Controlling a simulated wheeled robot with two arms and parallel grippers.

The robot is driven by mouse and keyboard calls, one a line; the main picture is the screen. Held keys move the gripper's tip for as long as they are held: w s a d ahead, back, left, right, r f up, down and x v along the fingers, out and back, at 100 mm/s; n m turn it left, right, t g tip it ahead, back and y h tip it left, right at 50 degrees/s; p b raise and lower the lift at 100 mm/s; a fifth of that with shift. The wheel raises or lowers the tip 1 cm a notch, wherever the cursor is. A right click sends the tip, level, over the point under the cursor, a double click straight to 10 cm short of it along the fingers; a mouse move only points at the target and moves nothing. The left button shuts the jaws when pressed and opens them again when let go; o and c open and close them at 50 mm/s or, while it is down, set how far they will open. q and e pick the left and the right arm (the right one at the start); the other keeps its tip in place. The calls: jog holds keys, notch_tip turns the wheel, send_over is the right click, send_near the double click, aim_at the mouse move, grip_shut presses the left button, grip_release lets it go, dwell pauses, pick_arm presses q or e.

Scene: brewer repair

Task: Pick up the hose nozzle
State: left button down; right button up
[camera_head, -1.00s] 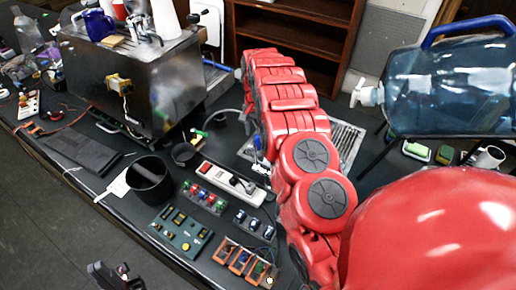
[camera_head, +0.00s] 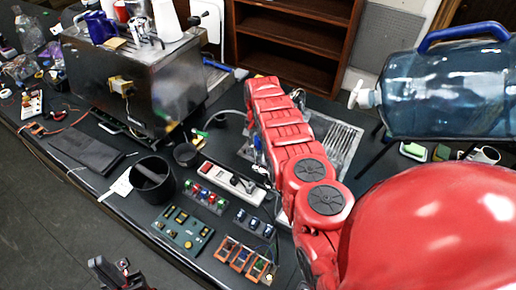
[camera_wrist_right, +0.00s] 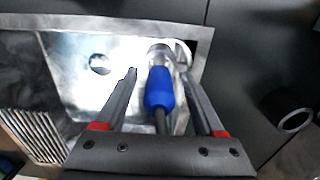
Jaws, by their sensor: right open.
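The hose nozzle (camera_wrist_right: 159,90) has a blue grip and a silvery end, with a dark hose running back from it. In the right wrist view it lies between the two fingers of my right gripper (camera_wrist_right: 160,78), which are spread with gaps on both sides. In the head view my red right arm hides most of that gripper; I cannot make out the nozzle clearly there. My left gripper (camera_head: 119,273) is at the bottom edge, in front of the table, and only partly shows.
A metal drain tray (camera_head: 345,137) lies beside my right arm. The steel brewer (camera_head: 125,85) stands at the back left. A power strip (camera_head: 232,179), a black container (camera_head: 152,187) and switch boards crowd the table's front. A water jug (camera_head: 450,88) is at right.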

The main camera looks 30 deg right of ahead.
grip_shut()
dwell(0.3)
jog(key=shift+r, duration=0.1)
